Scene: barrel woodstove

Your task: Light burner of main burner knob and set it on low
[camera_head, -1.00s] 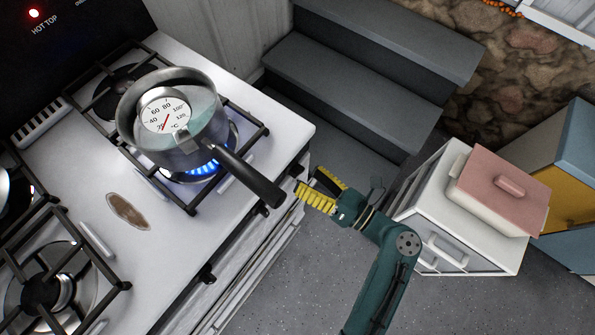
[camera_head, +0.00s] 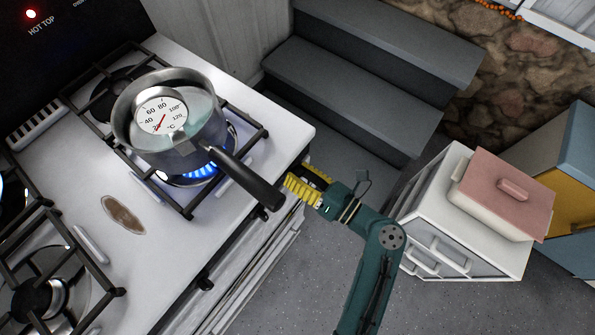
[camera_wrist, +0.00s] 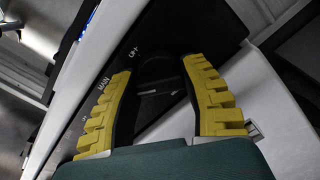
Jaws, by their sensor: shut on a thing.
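My gripper (camera_head: 304,186) has yellow ridged fingers and is at the stove's front panel, right of the saucepan handle. In the wrist view, its fingers (camera_wrist: 160,66) are on both sides of the dark main burner knob (camera_wrist: 156,72), shut on it. The panel beside it reads "MAIN", with a partly legible "OFF" mark. The head view hides this knob behind the fingers and pan handle. The burner with a blue flame (camera_head: 200,171) is lit under a steel saucepan (camera_head: 160,150), which holds liquid and a round thermometer dial (camera_head: 161,111).
The pan's black handle (camera_head: 243,180) sticks out over the stove's front edge, close to my gripper. Another front knob (camera_head: 204,283) sits lower left. Grey steps (camera_head: 360,85) stand behind, and a white cabinet (camera_head: 437,205) with a pink-lidded box (camera_head: 507,190) stands at right.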

